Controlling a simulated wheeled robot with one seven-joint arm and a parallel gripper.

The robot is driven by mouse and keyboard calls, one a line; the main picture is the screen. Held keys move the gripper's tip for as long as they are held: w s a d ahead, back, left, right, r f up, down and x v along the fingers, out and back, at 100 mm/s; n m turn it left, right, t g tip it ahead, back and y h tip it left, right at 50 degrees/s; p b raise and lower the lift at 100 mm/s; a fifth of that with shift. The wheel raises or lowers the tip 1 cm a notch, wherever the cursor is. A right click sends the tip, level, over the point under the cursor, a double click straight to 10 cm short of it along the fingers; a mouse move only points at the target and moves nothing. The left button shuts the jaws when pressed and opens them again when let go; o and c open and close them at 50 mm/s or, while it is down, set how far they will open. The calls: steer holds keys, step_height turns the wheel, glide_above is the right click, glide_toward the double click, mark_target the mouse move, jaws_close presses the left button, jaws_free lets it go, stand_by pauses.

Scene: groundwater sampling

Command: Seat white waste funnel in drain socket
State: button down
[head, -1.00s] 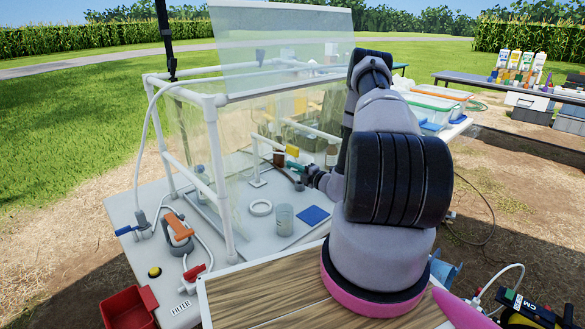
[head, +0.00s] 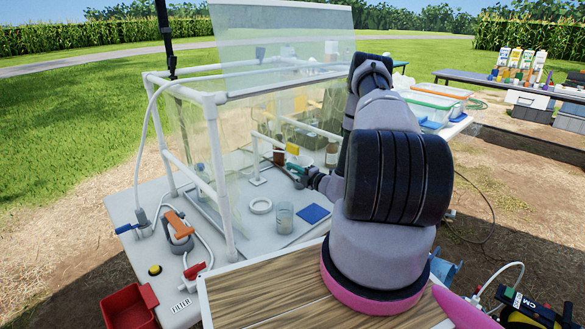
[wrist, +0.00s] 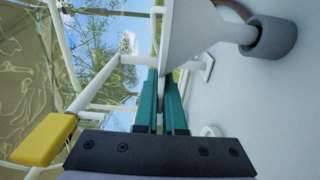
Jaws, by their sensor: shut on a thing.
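The white funnel (wrist: 190,32) fills the upper middle of the wrist view, its wide part at the teal fingers and its stem pointing right. My gripper (wrist: 160,88) is shut on the funnel's near side. The stem end meets the grey drain socket (wrist: 271,38) on the white bench surface; how deep it sits inside I cannot tell. In the head view my gripper (head: 297,170) is small, low over the bench inside the clear enclosure, and the funnel cannot be made out there.
A white pipe frame (head: 222,170) with clear panels surrounds the work area. A yellow piece (wrist: 45,140) on the frame is close in the wrist view.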

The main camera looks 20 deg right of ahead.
steer(key=shift+f, duration=1.3)
steer(key=c, duration=0.9)
jaws_free()
steer(key=v, duration=1)
steer(key=shift+s+d, duration=0.15)
steer(key=shift+s, duration=0.25)
